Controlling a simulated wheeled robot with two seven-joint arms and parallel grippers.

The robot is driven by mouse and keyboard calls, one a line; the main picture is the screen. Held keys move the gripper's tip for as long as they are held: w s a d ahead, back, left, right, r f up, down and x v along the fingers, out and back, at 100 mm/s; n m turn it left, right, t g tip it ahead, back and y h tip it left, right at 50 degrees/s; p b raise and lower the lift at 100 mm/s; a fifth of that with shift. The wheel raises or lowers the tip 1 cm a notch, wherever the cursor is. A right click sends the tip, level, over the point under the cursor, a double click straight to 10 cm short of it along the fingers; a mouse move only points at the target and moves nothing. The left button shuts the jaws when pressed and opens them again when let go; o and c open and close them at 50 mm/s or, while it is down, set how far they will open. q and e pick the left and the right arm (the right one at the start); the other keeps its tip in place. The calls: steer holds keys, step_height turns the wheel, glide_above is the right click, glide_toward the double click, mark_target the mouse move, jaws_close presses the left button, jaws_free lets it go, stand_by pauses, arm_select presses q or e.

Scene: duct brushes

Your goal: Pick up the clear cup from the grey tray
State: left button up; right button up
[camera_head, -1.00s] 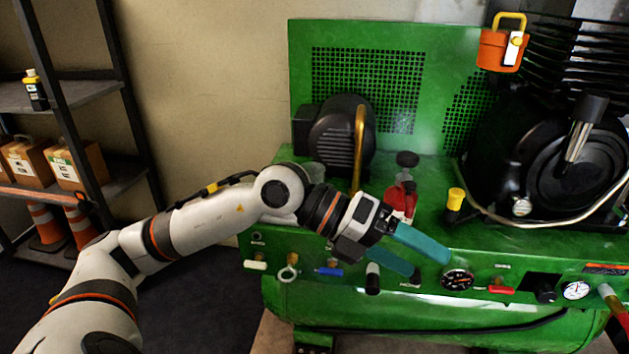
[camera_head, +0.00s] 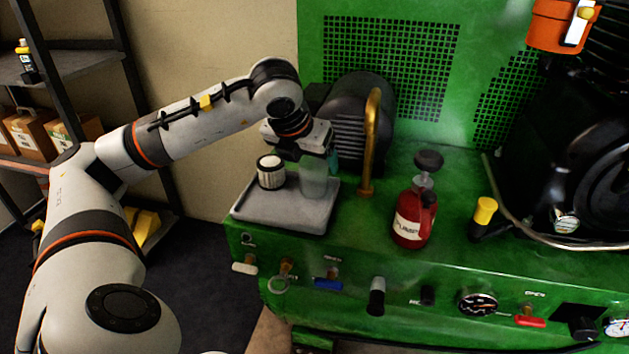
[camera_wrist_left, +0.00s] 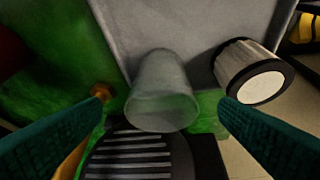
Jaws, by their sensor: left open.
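The clear cup (camera_head: 314,181) stands upright on the grey tray (camera_head: 284,214) at the tray's right side. My left gripper (camera_head: 318,157) points down at the cup from above, with one teal finger partly visible behind the cup. In the left wrist view the cup (camera_wrist_left: 160,95) lies between the two spread teal fingers (camera_wrist_left: 160,108), with gaps on both sides. The gripper is open and holds nothing. The tray (camera_wrist_left: 215,22) also shows there. My right gripper is not in view.
A white ribbed filter with a dark rim (camera_head: 271,174) stands on the tray left of the cup. A black finned motor (camera_head: 345,125) and a brass pipe (camera_head: 370,145) stand close behind and right. A red bottle (camera_head: 412,218) stands farther right on the green compressor (camera_head: 375,225).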

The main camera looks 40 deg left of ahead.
mark_target(311, 165)
arm_select(q)
steer(key=x, duration=0.3)
steer(key=shift+a+f+b, duration=0.1)
steer(key=shift+b, duration=0.3)
steer(key=shift+x, duration=1.1)
steer(key=c, duration=1)
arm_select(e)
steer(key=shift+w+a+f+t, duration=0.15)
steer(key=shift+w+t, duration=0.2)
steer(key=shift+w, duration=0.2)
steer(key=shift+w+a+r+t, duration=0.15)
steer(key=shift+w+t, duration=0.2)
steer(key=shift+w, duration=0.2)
